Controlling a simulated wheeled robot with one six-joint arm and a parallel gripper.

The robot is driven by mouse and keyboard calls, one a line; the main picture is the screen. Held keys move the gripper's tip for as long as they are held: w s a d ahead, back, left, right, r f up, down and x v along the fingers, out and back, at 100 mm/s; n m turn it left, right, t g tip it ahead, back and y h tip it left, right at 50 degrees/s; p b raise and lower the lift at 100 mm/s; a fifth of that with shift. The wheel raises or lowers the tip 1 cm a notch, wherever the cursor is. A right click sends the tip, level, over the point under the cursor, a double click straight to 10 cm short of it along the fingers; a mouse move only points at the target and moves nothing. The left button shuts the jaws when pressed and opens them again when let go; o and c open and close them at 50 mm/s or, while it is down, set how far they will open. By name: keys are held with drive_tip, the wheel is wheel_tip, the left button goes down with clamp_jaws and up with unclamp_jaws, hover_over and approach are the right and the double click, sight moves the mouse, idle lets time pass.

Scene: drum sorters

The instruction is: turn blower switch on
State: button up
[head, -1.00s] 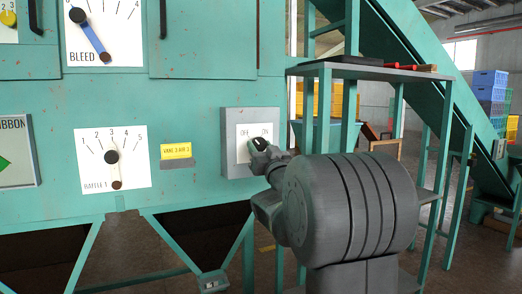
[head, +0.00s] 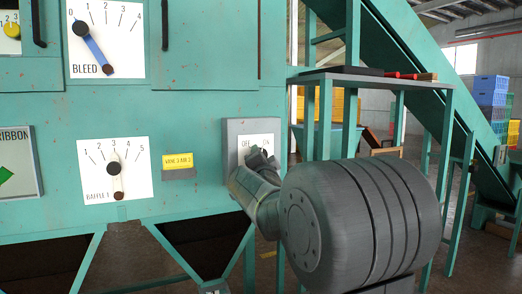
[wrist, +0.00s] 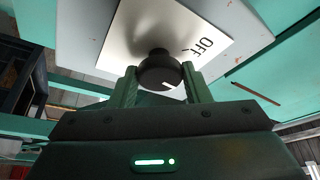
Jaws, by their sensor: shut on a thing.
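The blower switch is a black round knob (wrist: 160,72) on a white plate (head: 249,143) marked OFF and ON. The plate sits on a grey box (head: 232,133) on the green machine. In the wrist view the two fingers of my gripper (wrist: 164,86) stand on either side of the knob and are shut on it. In the head view my gripper (head: 258,160) covers the knob.
A BAFFLE 1 dial (head: 113,168) and a yellow label (head: 178,160) are left of the box. The BLEED dial (head: 94,40) is above. A shelf on green posts (head: 372,76) stands close on the right, with red-handled items (head: 400,75) on it.

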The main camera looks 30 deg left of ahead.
drive_tip(key=shift+r+m+g+h+p, duration=0.15)
drive_tip(key=shift+m+g+h+p, duration=0.35)
drive_tip(key=shift+m+p, duration=1.6)
drive_tip(key=shift+r+m+g+h+p, duration=0.25)
drive_tip(key=shift+m+h+p, duration=0.45)
drive_tip(key=shift+m+p, duration=1.4)
drive_tip(key=shift+f+p, duration=0.2)
drive_tip(key=shift+p, duration=0.15)
drive_tip(key=o, duration=1)
drive_tip(key=shift+c, duration=0.2)
drive_tip(key=shift+s, duration=0.1)
drive_tip(key=v, duration=1.3)
drive_tip(key=shift+s+d+b, duration=0.15)
drive_tip(key=shift+s+b, duration=0.15)
drive_tip(key=shift+b, duration=0.15)
drive_tip(key=shift+w, duration=0.1)
